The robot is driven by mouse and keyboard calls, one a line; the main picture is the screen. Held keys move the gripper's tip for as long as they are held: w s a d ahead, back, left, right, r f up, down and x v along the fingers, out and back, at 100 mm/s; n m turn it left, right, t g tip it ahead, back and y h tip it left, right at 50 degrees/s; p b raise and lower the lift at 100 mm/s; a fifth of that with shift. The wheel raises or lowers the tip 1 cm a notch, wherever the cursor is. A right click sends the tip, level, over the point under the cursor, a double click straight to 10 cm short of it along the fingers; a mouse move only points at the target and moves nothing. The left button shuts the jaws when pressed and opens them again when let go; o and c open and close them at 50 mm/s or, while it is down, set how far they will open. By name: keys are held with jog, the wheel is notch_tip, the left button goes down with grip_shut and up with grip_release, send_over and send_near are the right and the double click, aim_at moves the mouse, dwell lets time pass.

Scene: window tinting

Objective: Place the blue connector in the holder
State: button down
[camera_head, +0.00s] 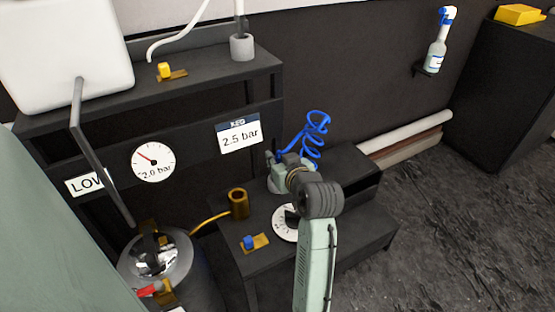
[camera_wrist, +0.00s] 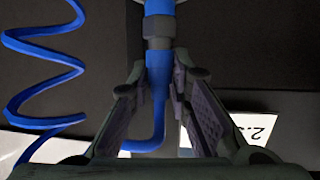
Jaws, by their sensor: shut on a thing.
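In the wrist view, my gripper (camera_wrist: 160,68) is shut on the blue connector (camera_wrist: 158,80), with a finger on either side. The connector has a dark hexagonal collar (camera_wrist: 158,28) and a blue end beyond the fingertips. Blue hose bends away below it. In the head view, my gripper (camera_head: 274,163) is above the low dark bench, and the connector there is mostly hidden by my gripper. A brass open-topped cup (camera_head: 238,203) stands on that bench, left of and below my gripper. A grey cup (camera_head: 242,47) stands on the upper shelf. I cannot tell which cup is the holder.
A coiled blue hose (camera_head: 315,135) hangs behind my gripper. A blue-handled valve (camera_head: 249,242) and a round dial (camera_head: 285,222) are on the low bench. A metal tank (camera_head: 155,262) stands to the left. A "2.5 bar" sign (camera_head: 239,136) is on the panel behind.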

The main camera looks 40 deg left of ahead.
jog(key=shift+f, duration=0.2)
jog(key=c, duration=1.5)
grip_release()
jog(key=shift+r, duration=0.1)
jog(key=shift+r, duration=0.25)
jog(key=p+v, duration=1)
jog(key=v, duration=0.2)
jog(key=shift+f, duration=0.1)
